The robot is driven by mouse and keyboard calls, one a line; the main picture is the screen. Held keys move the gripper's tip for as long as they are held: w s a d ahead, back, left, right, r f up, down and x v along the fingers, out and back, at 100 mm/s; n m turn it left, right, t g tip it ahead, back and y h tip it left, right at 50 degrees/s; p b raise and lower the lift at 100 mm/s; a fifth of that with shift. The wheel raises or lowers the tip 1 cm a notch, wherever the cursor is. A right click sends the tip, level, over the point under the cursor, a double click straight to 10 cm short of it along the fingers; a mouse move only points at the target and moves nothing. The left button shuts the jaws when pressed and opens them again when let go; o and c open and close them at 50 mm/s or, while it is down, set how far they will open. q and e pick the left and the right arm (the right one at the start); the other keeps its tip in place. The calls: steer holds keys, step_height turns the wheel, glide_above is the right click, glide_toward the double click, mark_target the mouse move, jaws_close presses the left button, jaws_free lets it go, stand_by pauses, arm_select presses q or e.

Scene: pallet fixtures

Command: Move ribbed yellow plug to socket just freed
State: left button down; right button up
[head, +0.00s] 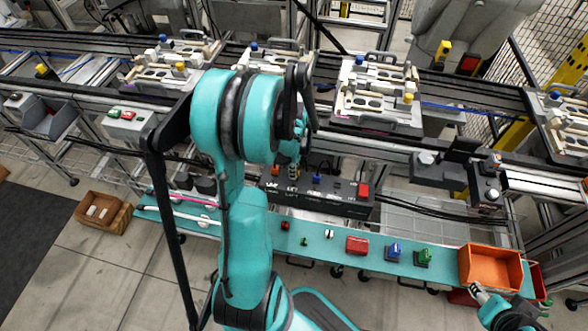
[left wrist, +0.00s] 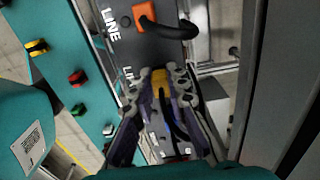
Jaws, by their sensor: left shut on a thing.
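The yellow plug (left wrist: 160,78), with a black cable, is between the fingers of my left gripper (left wrist: 166,80) in the left wrist view. The gripper is shut on it, and the fingers hide its sides and ribs. In the head view my left gripper (head: 293,172) is at the black socket box (head: 330,206). I cannot tell whether the plug is seated in a socket or just above it. An orange plug (left wrist: 145,14) with a thick black cable sits in the box, which carries "LINE" labels. My right gripper (head: 478,291) is at the lower right; its opening is unclear.
A blue plug (head: 316,178) and a red part (head: 363,190) are on the box. The teal shelf (head: 270,238) in front holds a red block (head: 357,245), small coloured parts and an orange bin (head: 490,268). Pallet fixtures (head: 378,92) stand on the conveyor behind.

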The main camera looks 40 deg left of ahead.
arm_select(q)
steer(key=shift+f+b, duration=0.35)
steer(key=shift+f, duration=0.1)
stand_by(0.4)
steer(key=c, duration=1.4)
jaws_free()
step_height(320, 180, up, 12)
steer(key=shift+r, duration=0.1)
